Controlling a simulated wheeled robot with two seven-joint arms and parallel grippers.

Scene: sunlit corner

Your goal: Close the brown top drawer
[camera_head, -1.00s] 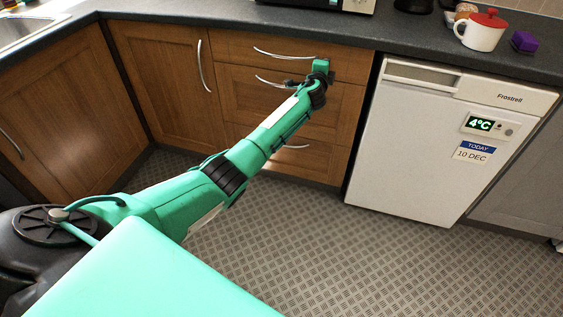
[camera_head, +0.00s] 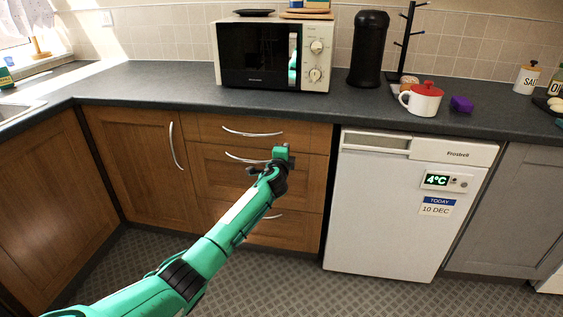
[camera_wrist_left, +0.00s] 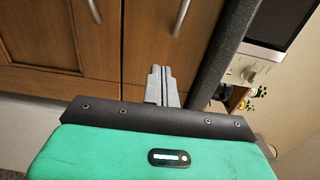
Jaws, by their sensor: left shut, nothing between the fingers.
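The brown top drawer (camera_head: 208,128) is the wooden front just under the dark counter, with a curved metal handle (camera_head: 252,133). It looks flush with the cabinet front, with no clear gap at its edges. My left gripper (camera_head: 281,153) is in front of the drawer stack, low on the right side of the top drawer. In the left wrist view, its fingers (camera_wrist_left: 160,72) are together with nothing between them, pointing at the top drawer front (camera_wrist_left: 190,50). Whether the tips touch it I cannot tell. My right gripper is not in view.
The middle drawer (camera_head: 215,165) and a lower drawer are below. A white fridge (camera_head: 385,220) stands to the right and a wooden cupboard (camera_head: 135,165) to the left. The counter (camera_head: 150,95) holds a microwave (camera_head: 265,55) and a red-lidded mug (camera_head: 424,100). The patterned floor is clear.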

